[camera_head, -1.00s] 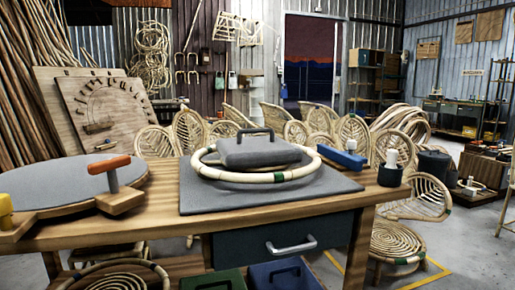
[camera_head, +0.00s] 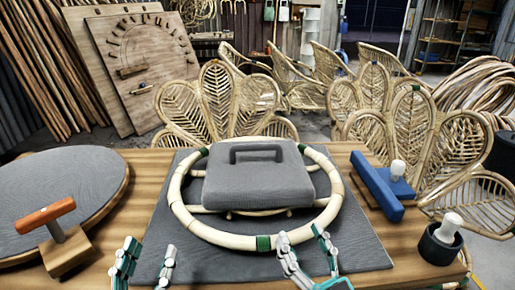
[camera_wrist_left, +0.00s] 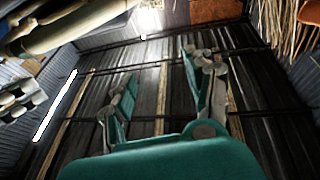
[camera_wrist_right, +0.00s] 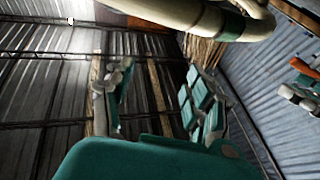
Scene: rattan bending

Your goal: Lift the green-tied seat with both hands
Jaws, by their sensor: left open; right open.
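The seat is a pale round rattan ring (camera_head: 212,232) with green ties, one at its front (camera_head: 263,243). It lies on a grey mat (camera_head: 225,265) on the workbench. A grey block with a handle (camera_head: 257,185) sits on it and hides its middle. My left gripper (camera_head: 146,265) is open and empty, in front of the ring's left side. My right gripper (camera_head: 308,258) is open, close to the ring's front right; I cannot tell whether it touches. Pale rattan shows at the upper left of the left wrist view (camera_wrist_left: 75,25) and at the top of the right wrist view (camera_wrist_right: 180,12).
A round grey-topped board (camera_head: 60,195) and an orange-handled tool (camera_head: 50,220) are on the left of the bench. A blue tool (camera_head: 377,187) and a dark cup with a white-handled tool (camera_head: 440,245) are on the right. Rattan chairs (camera_head: 225,105) stand behind the bench.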

